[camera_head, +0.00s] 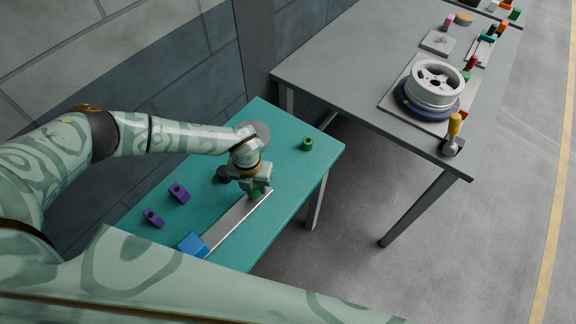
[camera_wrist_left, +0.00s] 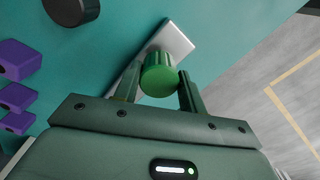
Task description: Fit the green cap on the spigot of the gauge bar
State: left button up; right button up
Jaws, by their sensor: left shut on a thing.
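My left gripper (camera_head: 258,193) is over the far end of the gauge bar (camera_head: 236,220), a long grey bar with a white edge on the teal table. It is shut on the green cap (camera_wrist_left: 159,76), a ribbed green cylinder between the two fingers in the left wrist view. The cap also shows in the head view (camera_head: 256,195), mostly covered by the gripper. In the left wrist view the bar's end (camera_wrist_left: 174,38) lies just behind the cap. The spigot is hidden, so I cannot tell whether the cap touches it. My right gripper is not in view.
A blue block (camera_head: 192,244) is at the bar's near end. A grey table (camera_head: 330,75) behind carries a wheel (camera_head: 437,82).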

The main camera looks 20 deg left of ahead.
pick_arm(q)
jog(key=shift+f+b, duration=0.45)
jog(key=shift+f, duration=0.45)
jog(key=o, duration=1.4)
jog(key=c, duration=0.3)
jog(key=shift+r, duration=0.1)
notch_tip(320, 180, up, 7)
jog(key=p, duration=0.7)
